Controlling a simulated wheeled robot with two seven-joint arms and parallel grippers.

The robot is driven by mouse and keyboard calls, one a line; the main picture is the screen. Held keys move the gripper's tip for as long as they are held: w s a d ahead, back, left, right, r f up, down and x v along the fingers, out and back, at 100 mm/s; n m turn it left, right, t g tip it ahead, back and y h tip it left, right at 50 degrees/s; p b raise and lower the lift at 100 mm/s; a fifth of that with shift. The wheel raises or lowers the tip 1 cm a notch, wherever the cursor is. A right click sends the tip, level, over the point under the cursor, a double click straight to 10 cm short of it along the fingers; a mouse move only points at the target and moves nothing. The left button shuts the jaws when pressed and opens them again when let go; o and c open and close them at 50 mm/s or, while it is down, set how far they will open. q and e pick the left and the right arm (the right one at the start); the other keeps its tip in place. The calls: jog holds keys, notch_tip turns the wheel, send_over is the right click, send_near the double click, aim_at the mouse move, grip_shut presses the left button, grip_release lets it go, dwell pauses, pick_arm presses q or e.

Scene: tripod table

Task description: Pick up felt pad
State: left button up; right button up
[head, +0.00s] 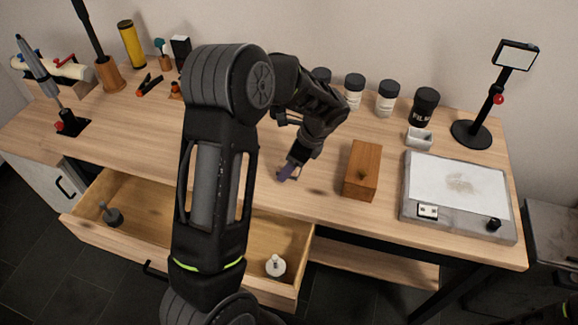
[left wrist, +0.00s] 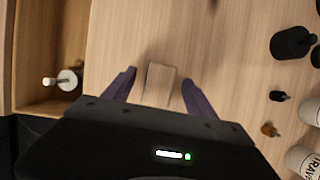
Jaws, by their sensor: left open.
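My left gripper (head: 287,173) is low over the table top, with purple fingers pointing down and to the left in the head view. In the left wrist view the gripper (left wrist: 158,88) is open, with a finger on each side of a small tan block-like piece (left wrist: 160,82). Gaps show between this piece and both fingers. No felt pad shows clearly in the head view, where my arm covers part of the table.
The open drawer (head: 160,239) at the front holds a white-topped item (head: 275,265) and a dark grey item (head: 113,215). A wooden box (head: 362,170) stands right of my gripper. Several jars (head: 388,98) line the back. A light panel (head: 459,187) lies at the right.

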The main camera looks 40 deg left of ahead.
pick_arm(q)
jog(key=shift+a+f, duration=0.1)
jog(key=shift+f, duration=0.15)
dwell(0.4)
grip_shut()
dwell(0.5)
jog(key=shift+r, duration=0.15)
notch_tip(320, 180, up, 10)
jog(key=shift+f+b, duration=0.1)
jog(key=shift+b, duration=0.3)
dwell(0.5)
